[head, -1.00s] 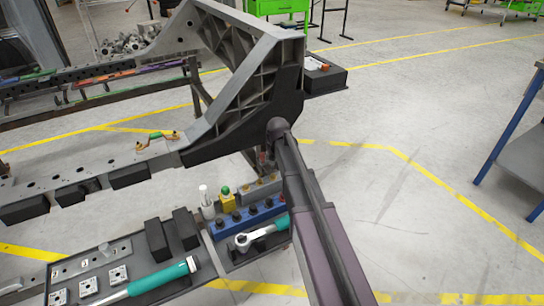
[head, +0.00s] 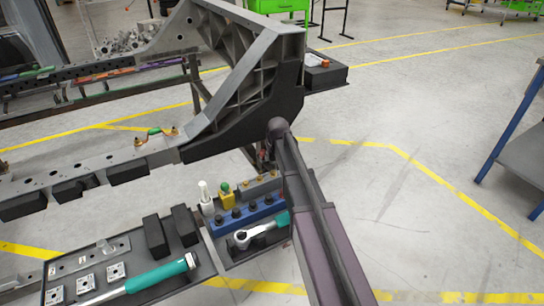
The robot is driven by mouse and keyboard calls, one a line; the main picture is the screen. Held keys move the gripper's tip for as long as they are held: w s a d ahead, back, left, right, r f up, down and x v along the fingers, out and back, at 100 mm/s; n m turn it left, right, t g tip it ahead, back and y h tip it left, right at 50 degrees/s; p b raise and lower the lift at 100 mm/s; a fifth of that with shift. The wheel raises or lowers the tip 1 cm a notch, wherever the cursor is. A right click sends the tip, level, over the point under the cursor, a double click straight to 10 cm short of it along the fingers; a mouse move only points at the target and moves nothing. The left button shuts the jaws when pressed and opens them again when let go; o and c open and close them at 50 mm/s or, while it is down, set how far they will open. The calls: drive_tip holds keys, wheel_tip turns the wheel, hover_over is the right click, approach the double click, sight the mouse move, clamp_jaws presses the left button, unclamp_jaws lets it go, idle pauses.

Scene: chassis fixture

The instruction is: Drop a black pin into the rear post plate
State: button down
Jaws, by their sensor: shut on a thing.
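My arm (head: 300,195) reaches in from the bottom and covers most of my gripper. Only a small dark and reddish part of the gripper (head: 263,157) shows at the arm's left edge, just below the dark end of the chassis. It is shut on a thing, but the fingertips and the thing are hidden. Several black pins (head: 236,214) stand in a blue block (head: 232,227) on the tray at bottom centre, below the gripper and apart from it. I cannot tell which part is the rear post plate. Several square silver plates (head: 85,284) lie on the left tray.
The grey chassis beam (head: 262,55) rises behind the gripper, and its rail (head: 95,172) runs left. Floor at right is clear up to a blue-legged table (head: 505,140).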

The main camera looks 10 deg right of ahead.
drive_tip(key=shift+f+b, duration=0.4)
drive_tip(key=shift+f, duration=0.05)
drive_tip(key=shift+c, duration=1.3)
unclamp_jaws()
drive_tip(key=shift+c, duration=0.7)
drive_tip(key=shift+r, duration=0.1)
drive_tip(key=shift+r+p, duration=3.45)
drive_tip(key=shift+p, duration=0.1)
